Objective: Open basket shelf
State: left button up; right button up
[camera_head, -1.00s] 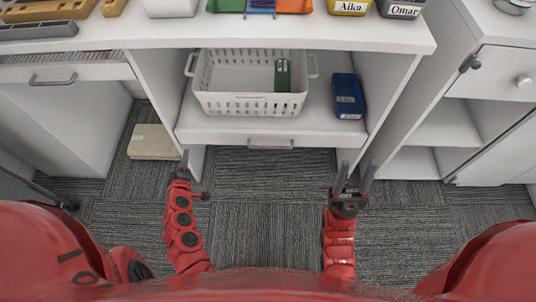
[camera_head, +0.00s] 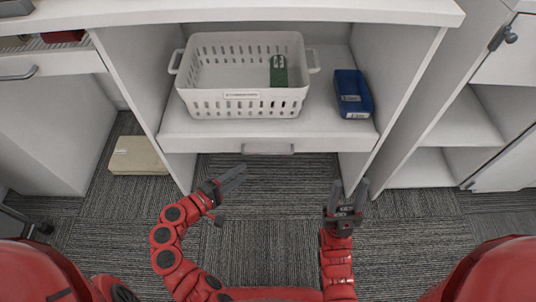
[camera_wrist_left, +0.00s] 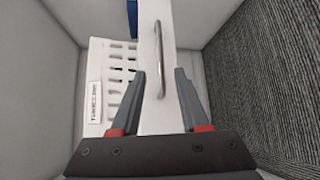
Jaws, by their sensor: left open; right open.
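The white basket shelf (camera_head: 320,130) sits inside the open cabinet bay, with a grey bar handle (camera_head: 267,148) on its front edge. A white perforated basket (camera_head: 207,103) stands on it with a dark green item inside, and a blue box (camera_head: 352,93) stands to its right. My left gripper (camera_head: 238,178) is open and empty, in front of and below left of the handle. My right gripper (camera_head: 347,190) is open and empty, in front of the shelf's right end.
A tan box (camera_head: 138,156) lies on the carpet at the left, beside the cabinet. A drawer with its own handle (camera_head: 20,75) is at the far left. Open white shelves (camera_head: 463,120) stand at the right. The carpet below the shelf is clear.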

aim_at(268, 153)
pick_arm(q)
jog(key=b+x, duration=0.2)
jog(key=x, duration=1)
jog(key=shift+w+d, duration=0.2)
jog(key=shift+w, duration=0.05)
jog(key=shift+c, duration=0.3)
grip_shut()
jog(key=shift+f, duration=0.1)
dwell(0.4)
